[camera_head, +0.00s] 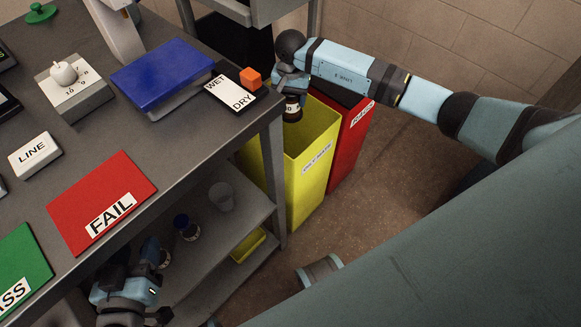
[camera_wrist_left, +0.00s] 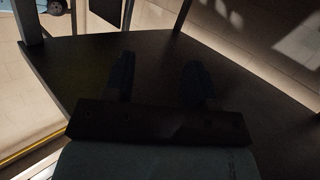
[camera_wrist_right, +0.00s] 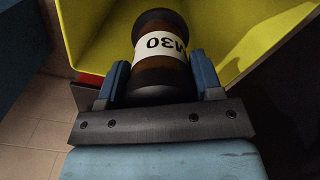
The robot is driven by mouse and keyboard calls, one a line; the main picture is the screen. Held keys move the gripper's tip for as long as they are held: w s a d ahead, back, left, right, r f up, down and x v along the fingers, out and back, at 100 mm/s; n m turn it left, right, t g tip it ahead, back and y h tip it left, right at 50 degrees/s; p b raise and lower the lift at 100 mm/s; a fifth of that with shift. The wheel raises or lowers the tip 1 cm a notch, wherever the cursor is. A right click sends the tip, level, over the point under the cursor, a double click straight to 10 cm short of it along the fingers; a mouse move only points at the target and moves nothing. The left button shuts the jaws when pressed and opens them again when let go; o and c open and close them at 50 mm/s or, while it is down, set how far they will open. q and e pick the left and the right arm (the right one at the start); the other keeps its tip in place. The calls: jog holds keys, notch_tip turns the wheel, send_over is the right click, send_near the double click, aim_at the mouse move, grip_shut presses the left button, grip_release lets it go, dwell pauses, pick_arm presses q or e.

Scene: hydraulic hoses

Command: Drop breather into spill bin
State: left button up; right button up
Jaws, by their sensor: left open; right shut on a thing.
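My right gripper (camera_head: 291,90) is shut on a brown cylinder with dark ends and a white label, which I take for the breather (camera_head: 292,109). The yellow bin's label is too small to read surely. My left gripper (camera_head: 147,262) is open and empty beside the table's front edge; its fingers (camera_wrist_left: 160,80) also show apart in the left wrist view.
A red bin (camera_head: 352,135) stands right of the yellow one. A lower shelf (camera_head: 215,245) holds a blue-capped bottle (camera_head: 186,228) and a cup (camera_head: 221,197).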

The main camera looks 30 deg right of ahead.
notch_tip(320, 180, down, 3)
jog(key=shift+f+b, duration=0.1)
jog(key=shift+b, duration=0.6)
jog(key=shift+f, duration=0.3)
pick_arm(q)
jog(key=r, duration=0.1)
jog(key=d+r+t+h, duration=0.1)
jog(key=r+t, duration=0.1)
jog(key=r, duration=0.1)
jog(key=shift+w+d+h, duration=0.3)
jog(key=shift+d, duration=0.05)
pick_arm(e)
jog(key=o, duration=1.1)
notch_tip(320, 180, up, 4)
jog(key=shift+w+f+p, duration=0.1)
jog(key=shift+f+p, duration=0.05)
jog(key=shift+p, duration=0.25)
notch_tip(320, 180, up, 3)
jog(key=shift+r+p, duration=0.15)
jog(key=shift+p, duration=0.2)
jog(key=shift+r, duration=0.3)
pick_arm(q)
jog(key=shift+g+y, duration=0.7)
jog(key=shift+g, duration=0.2)
jog(key=f, duration=0.1)
jog(key=a+f, duration=0.1)
jog(key=f, duration=0.2)
jog(key=shift+s+a, duration=0.25)
jog(key=shift+s, duration=0.05)
